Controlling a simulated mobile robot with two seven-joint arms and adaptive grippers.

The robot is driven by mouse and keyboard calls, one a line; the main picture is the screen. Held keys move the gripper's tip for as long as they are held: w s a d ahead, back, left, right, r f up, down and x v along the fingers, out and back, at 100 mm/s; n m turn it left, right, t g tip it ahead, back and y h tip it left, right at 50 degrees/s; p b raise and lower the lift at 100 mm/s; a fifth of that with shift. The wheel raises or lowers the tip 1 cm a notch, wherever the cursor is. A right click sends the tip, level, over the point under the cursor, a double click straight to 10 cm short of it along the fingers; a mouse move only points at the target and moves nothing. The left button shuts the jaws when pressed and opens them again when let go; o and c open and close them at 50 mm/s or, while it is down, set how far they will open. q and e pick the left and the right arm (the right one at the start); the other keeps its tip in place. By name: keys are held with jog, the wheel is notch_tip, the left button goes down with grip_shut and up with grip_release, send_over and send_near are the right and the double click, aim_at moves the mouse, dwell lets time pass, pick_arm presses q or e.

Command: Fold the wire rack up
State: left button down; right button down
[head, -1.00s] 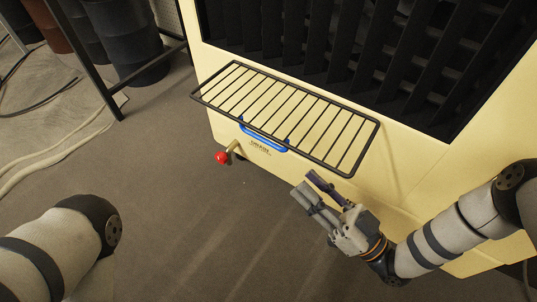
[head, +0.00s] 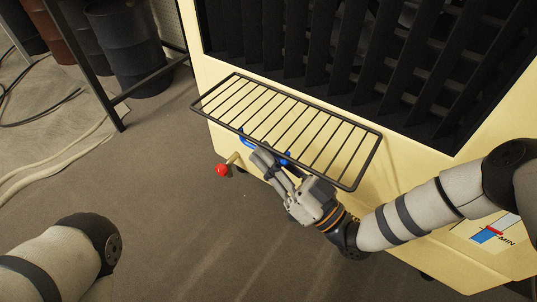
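The wire rack (head: 283,126) is a black rectangular frame with parallel bars. It sticks out from the front of the cream cabinet (head: 400,180), just below the dark slatted opening, folded down and roughly level. My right gripper (head: 268,158) is at the rack's front edge, near the middle, with its fingertips close to or just under that edge. I cannot tell whether they touch it. One finger is partly hidden, so its opening is unclear. My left gripper is out of view; only part of my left arm shows at the lower left.
A red knob (head: 222,170) sticks out at the left. Dark barrels (head: 125,45) and a black metal frame stand at the upper left. The floor in front is clear.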

aim_at(288, 119)
dwell(0.3)
